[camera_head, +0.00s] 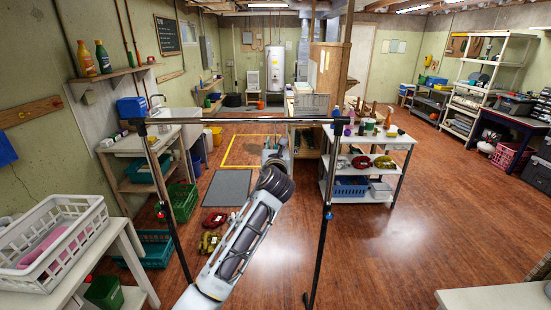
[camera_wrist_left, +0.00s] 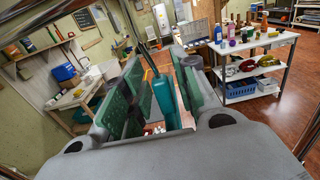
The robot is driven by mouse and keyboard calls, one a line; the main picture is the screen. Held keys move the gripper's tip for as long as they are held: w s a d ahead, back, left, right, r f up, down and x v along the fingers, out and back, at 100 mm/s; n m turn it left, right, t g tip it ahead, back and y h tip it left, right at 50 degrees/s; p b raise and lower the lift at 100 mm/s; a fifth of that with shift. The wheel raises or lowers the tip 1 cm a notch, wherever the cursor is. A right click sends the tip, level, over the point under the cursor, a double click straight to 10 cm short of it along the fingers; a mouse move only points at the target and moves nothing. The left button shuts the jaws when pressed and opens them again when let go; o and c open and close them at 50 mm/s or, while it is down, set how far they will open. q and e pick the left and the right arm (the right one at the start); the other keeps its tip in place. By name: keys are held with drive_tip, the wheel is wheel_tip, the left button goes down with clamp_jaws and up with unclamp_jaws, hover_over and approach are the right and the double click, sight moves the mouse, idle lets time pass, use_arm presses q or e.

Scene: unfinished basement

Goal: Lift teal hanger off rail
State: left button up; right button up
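The teal hanger (camera_wrist_left: 166,100) shows in the left wrist view as a narrow teal piece between the two green-padded fingers. A thin dark line rises above it. My left gripper (camera_wrist_left: 162,98) has its fingers apart on either side of the hanger, with a gap by the left finger. Where the hook meets the rail is not clear. My right gripper is not in view.
The rail stands on two dark uprights, with one post (camera_head: 320,240) right of my arm. Behind it is a white shelf cart (camera_head: 395,140) with bottles. A white basket (camera_head: 52,240) on a table is at left. Open floor lies at right.

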use_arm(q)
clamp_jaws()
drive_tip(key=shift+r, duration=0.1)
drive_tip(key=shift+r+b, duration=0.3)
drive_tip(key=shift+r, duration=1.45)
drive_tip(key=shift+s+f, duration=0.15)
drive_tip(key=shift+s, duration=0.15)
drive_tip(key=s+b, duration=0.2)
drive_tip(key=s, duration=1.5)
drive_tip(key=shift+s, duration=0.25)
